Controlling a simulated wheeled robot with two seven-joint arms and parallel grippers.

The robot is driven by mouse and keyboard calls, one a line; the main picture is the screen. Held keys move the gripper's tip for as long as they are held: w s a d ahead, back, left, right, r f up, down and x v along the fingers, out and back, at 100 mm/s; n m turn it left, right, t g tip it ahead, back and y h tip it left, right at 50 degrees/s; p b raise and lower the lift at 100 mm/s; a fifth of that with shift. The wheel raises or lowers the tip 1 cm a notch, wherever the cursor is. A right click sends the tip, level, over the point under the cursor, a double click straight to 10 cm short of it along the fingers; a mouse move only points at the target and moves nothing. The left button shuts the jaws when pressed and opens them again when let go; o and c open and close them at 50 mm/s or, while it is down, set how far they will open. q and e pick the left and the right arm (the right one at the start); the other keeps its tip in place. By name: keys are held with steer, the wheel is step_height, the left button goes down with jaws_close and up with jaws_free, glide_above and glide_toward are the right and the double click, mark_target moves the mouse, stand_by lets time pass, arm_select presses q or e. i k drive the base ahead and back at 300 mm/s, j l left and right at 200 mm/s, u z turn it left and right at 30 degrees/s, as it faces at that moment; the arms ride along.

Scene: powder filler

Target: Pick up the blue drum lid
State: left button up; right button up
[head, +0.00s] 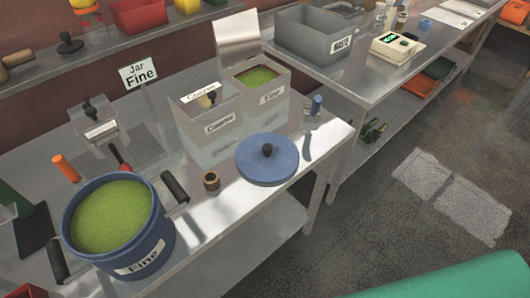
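The blue drum lid (258,170) lies flat on the metal table near its right front edge. It is round with a black knob (267,149) in the middle. The open blue drum (117,251) stands at the front left of the table, labelled "Fine" and filled with green powder (110,215). It has a dark handle on each side. Neither of my grippers is in view, and nothing touches the lid.
Grey bins labelled "Coarse" (221,129) and "Fine" (271,98) stand behind the lid; the "Fine" bin is open. A second table holds a waste bin (314,42) and scale (397,47).

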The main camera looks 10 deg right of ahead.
mark_target(264, 157)
steer(key=u, duration=1)
steer(key=z, duration=1.35)
steer(key=i+l+u, duration=0.1)
steer(key=l+u, duration=0.15)
steer(key=u, duration=0.15)
steer(key=i+l+u, duration=0.1)
steer(key=l+u, duration=0.5)
steer(key=u, duration=0.25)
steer(key=l+u, duration=0.4)
steer(key=i+j, duration=0.05)
